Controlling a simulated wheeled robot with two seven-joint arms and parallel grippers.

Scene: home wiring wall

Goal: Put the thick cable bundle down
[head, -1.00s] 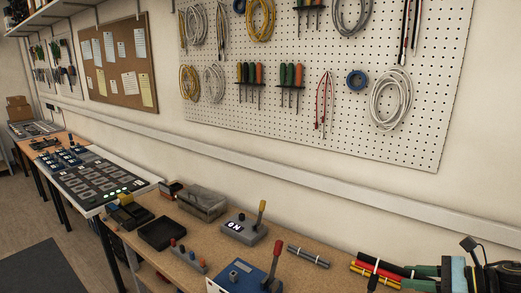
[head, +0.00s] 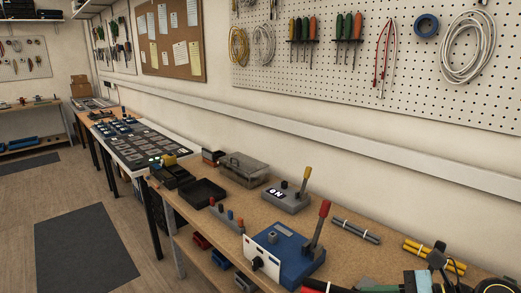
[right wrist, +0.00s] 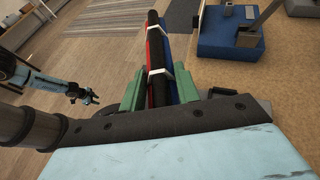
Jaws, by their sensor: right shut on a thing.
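The thick cable bundle, with red, black and blue cables and white ties (right wrist: 156,55), is between the green fingers of my right gripper (right wrist: 158,92) in the right wrist view. The gripper is shut on it. In the head view, only the bundle's red and black end (head: 325,287) shows at the bottom edge, with part of my right gripper (head: 380,288) beside it. In the right wrist view it lies across the line of the bench's front edge, with floor to its left. My left gripper (right wrist: 85,95) shows small at the left; its jaws are unclear.
A blue box with a red-handled lever (head: 285,258) stands on the bench near the bundle. A thin grey bundle (head: 356,230) and a yellow bundle (head: 434,256) lie farther back. Bare bench (head: 345,262) shows between them. A grey lever box (head: 287,197) stands behind.

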